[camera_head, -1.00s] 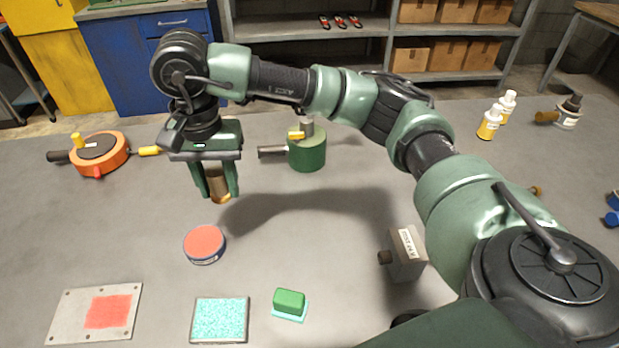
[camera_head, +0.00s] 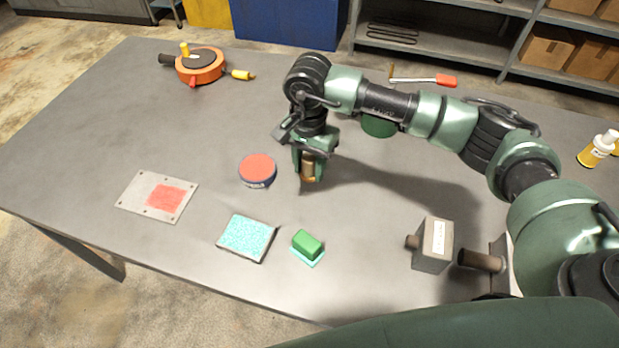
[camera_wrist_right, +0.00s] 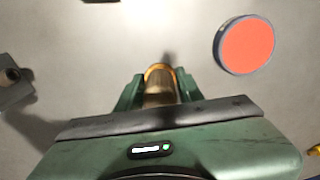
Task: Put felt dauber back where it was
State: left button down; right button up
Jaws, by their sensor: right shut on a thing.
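The felt dauber (camera_head: 308,166), a brown cylinder with an orange-tan lower end, is upright between the fingers of my right gripper (camera_head: 309,178). It also shows in the right wrist view (camera_wrist_right: 160,88), with a green finger on each side. My right gripper is shut on it. It is above the table or close to it; I cannot tell whether the lower end touches. The round tin with a red top (camera_head: 257,170) is just left of the dauber, apart from it. It also shows in the wrist view (camera_wrist_right: 246,45). My left gripper is not in view.
A metal plate with a red patch (camera_head: 158,196), a speckled turquoise pad (camera_head: 246,237) and a green block (camera_head: 307,246) lie near the front. A grey block (camera_head: 434,244) stands right. An orange round device (camera_head: 200,66) stands back left. The left tabletop has free room.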

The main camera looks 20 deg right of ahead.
aim_at(309, 192)
notch_tip(309, 192, down, 2)
jog(key=shift+f, duration=0.2)
notch_tip(309, 192, down, 3)
jog(key=shift+f+p, duration=0.2)
jog(key=shift+p, duration=0.5)
jog(key=shift+f, duration=0.25)
jog(key=shift+f, duration=0.1)
jog(key=shift+f+b, duration=0.1)
jog(key=shift+b, duration=0.2)
jog(key=o, duration=1.2)
